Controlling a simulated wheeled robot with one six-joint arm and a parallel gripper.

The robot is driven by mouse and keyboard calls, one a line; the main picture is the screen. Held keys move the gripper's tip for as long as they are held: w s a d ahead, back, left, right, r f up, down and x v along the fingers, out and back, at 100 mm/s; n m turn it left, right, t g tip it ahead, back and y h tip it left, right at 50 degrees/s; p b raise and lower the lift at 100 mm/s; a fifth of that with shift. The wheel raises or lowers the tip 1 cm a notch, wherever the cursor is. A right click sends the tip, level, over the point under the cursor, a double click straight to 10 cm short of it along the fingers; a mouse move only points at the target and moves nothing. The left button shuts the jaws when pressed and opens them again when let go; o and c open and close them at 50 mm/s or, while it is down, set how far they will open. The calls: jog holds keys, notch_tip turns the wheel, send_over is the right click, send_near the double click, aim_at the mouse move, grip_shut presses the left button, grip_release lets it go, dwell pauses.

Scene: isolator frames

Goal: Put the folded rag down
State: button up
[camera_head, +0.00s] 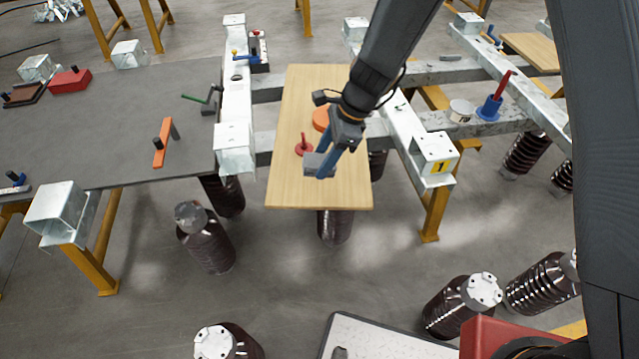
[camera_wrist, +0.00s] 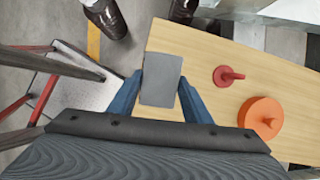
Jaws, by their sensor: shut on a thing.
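The folded rag (camera_wrist: 161,78) is a small grey rectangle in the wrist view, between the two blue fingers of my gripper (camera_wrist: 160,94). My gripper is shut on it. In the head view the rag (camera_head: 316,164) shows as a grey patch at the fingertips of my gripper (camera_head: 326,164). It is over the front half of a light wooden board (camera_head: 287,165), which also shows in the wrist view (camera_wrist: 215,45). I cannot tell whether the rag touches the board or hangs just above it.
A red piece with a handle (camera_wrist: 226,77) and an orange round piece (camera_wrist: 260,118) stand on the board, right of the rag in the wrist view. Steel beams flank the board; a grey table (camera_head: 110,125) is at left. The board's front end is bare.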

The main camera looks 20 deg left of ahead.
jog(key=shift+s+a, duration=0.15)
jog(key=shift+a, duration=0.1)
jog(key=shift+f, duration=0.1)
jog(key=shift+f+p, duration=1.15)
jog(key=shift+f, duration=3.1)
jog(key=shift+f, duration=0.15)
jog(key=shift+s+f, duration=0.1)
jog(key=shift+f, duration=0.25)
jog(key=o, duration=1.1)
jog(key=shift+f, duration=0.15)
